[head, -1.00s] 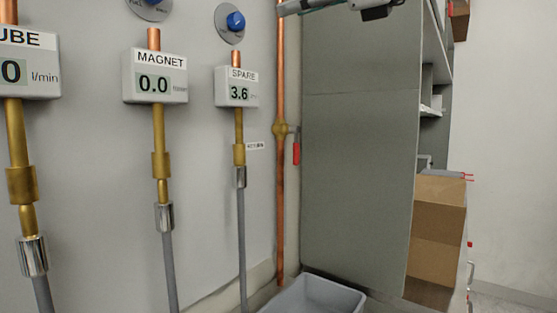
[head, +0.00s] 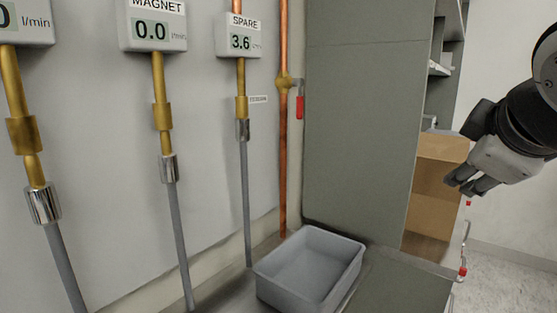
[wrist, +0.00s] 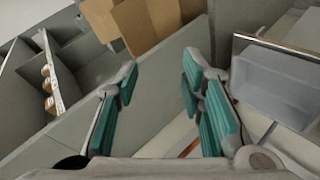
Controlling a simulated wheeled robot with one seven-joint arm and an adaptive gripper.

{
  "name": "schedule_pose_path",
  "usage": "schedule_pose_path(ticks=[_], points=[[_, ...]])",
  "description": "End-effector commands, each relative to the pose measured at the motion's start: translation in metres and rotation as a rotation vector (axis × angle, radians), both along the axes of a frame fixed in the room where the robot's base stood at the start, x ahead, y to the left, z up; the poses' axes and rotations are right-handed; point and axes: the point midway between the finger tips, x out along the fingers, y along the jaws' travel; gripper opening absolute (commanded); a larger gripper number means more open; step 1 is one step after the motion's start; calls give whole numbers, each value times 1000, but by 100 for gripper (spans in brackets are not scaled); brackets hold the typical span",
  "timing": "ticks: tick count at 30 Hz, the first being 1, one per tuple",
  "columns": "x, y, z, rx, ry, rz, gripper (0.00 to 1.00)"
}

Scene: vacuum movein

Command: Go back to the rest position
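My gripper (head: 468,184) shows at the right of the head view, in front of the cardboard box and to the right of the grey cabinet side. It points to the left and touches nothing that I can see. In the wrist view, the two teal-padded fingers of my gripper (wrist: 161,72) stand apart with nothing between them.
A grey bin (head: 310,270), empty, stands low by the wall. A cardboard box (head: 436,190) sits beside the grey cabinet (head: 360,130). Wall pipes with flow meters (head: 152,36) line the left. A red-handled valve (head: 299,106) is on the copper pipe. Floor shows at right.

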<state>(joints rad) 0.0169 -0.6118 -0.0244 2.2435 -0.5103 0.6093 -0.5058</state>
Motion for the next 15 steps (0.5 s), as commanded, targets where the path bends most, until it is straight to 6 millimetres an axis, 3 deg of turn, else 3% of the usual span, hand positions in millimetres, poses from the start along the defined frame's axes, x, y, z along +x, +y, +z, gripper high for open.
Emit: schedule_pose_path(ticks=[1, 3, 6, 9, 15], points=[[-21, 3, -28, 95, 63, -65, 36], [-51, 10, -65, 225, 156, -162, 36], [-94, 24, -110, 383, 283, -295, 36], [-133, 39, -143, 505, 398, -413, 36], [-204, 71, -188, 680, 608, -621, 36]])
